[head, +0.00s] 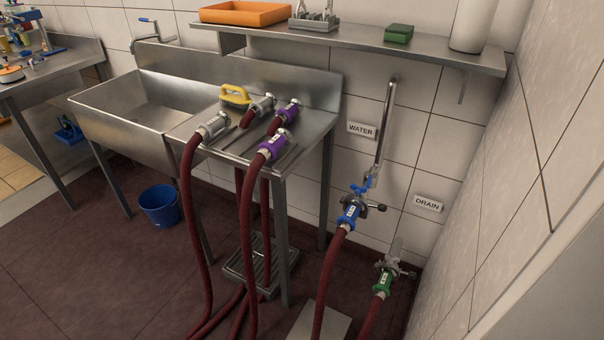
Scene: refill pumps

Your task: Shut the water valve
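The water valve (361,189) has a small blue handle and sits at the lower end of a steel pipe (384,130) on the tiled wall. A sign reading WATER (361,130) is on the wall to the upper left of it. Below the valve, a blue coupling (348,213) joins it to a dark red hose (327,275). The handle is too small to tell whether the valve is open or shut. Neither of my grippers is in view.
A green coupling (382,283) sits below the DRAIN sign (428,203). Hoses with purple couplings (272,146) lie on the sink's drainboard (292,153) to the left. A steel shelf (440,58) overhangs the pipe. The right wall is close by.

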